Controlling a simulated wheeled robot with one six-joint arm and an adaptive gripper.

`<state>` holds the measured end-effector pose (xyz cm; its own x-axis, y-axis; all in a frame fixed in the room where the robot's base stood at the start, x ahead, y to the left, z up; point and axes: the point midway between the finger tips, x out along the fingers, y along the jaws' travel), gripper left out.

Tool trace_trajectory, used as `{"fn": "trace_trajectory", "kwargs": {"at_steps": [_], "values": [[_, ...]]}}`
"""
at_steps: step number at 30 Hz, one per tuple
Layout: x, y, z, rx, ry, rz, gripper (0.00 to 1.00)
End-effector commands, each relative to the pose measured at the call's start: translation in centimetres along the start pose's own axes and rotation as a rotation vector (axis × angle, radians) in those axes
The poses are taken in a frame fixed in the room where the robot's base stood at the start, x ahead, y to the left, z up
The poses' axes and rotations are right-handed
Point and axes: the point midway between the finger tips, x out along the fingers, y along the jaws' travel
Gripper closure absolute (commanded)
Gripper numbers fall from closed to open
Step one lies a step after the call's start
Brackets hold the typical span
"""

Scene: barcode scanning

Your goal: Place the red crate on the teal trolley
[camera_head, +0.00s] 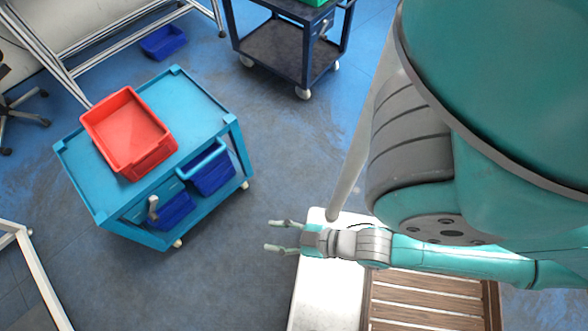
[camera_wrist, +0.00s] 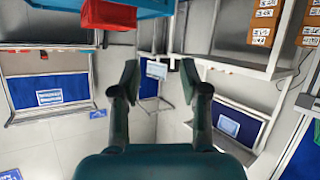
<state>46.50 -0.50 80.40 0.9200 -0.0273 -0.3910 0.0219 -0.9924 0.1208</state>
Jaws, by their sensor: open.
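The red crate (camera_head: 128,130) is empty and sits upright on the top of the teal trolley (camera_head: 195,95), toward its left side in the head view. My gripper (camera_head: 270,236) is open and empty, to the right of the trolley and apart from it. In the wrist view my gripper's fingers (camera_wrist: 158,82) are spread with nothing between them. The wrist view also shows a red crate (camera_wrist: 108,15) at the top left, beside a blue-teal surface (camera_wrist: 150,6), both cut off by the frame edge.
Blue bins (camera_head: 212,173) sit on the trolley's lower level. A dark blue cart (camera_head: 272,45) with a green item stands at the back. A wooden slatted surface (camera_head: 425,312) and a white surface (camera_head: 325,295) lie near my arm. Floor is clear between trolley and gripper.

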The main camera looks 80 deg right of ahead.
Motion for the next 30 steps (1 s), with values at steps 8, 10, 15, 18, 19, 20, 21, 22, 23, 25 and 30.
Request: {"fn": "trace_trajectory", "kwargs": {"at_steps": [8,10,15,18,19,20,21,22,23,25,30], "values": [[-6.2,0.3,-5.1,0.106,0.113,-0.017,0.55],[-6.7,0.4,-5.7,0.116,0.127,-0.019,0.55],[-7.0,0.4,-6.0,0.124,0.134,-0.020,0.55],[-6.9,0.4,-6.0,0.123,0.133,-0.020,0.55],[-6.9,0.4,-6.0,0.123,0.133,-0.020,0.55],[-6.9,0.4,-6.0,0.123,0.133,-0.020,0.55],[-6.9,0.4,-6.0,0.123,0.133,-0.020,0.55],[-6.9,0.4,-6.0,0.122,0.133,-0.019,0.55],[-6.9,0.4,-6.0,0.122,0.133,-0.019,0.55],[-6.9,0.4,-6.0,0.122,0.133,-0.019,0.55],[-6.9,0.4,-6.0,0.122,0.132,-0.019,0.55]]}}
